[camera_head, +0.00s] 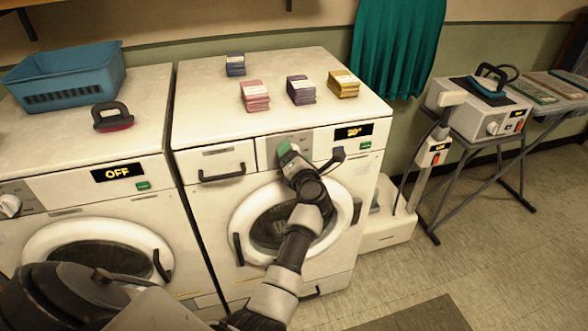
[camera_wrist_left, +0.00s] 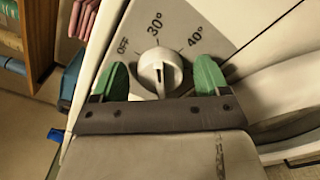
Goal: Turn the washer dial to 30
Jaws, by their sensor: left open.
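The middle washer (camera_head: 205,139) has a lit display (camera_head: 354,132) that appears to read 30°. Its dial is hidden behind my left gripper in the head view. In the left wrist view the white dial (camera_wrist_left: 160,72) sits on a grey panel marked OFF, 30° and 40°. Its pointer line faces about toward the 30° mark (camera_wrist_left: 155,22). My left gripper (camera_head: 286,150) is at the washer's front panel. In the left wrist view its green fingertips (camera_wrist_left: 161,80) stand apart, one on each side of the dial, with visible gaps. My right gripper is not in view.
A second washer (camera_head: 60,190) at the left shows OFF. Colored stacks (camera_head: 300,90) and a blue stack lie on the middle washer's top. A blue basket (camera_head: 62,72) and an iron-like object (camera_head: 112,116) rest on the left washer. The floor at right is partly free.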

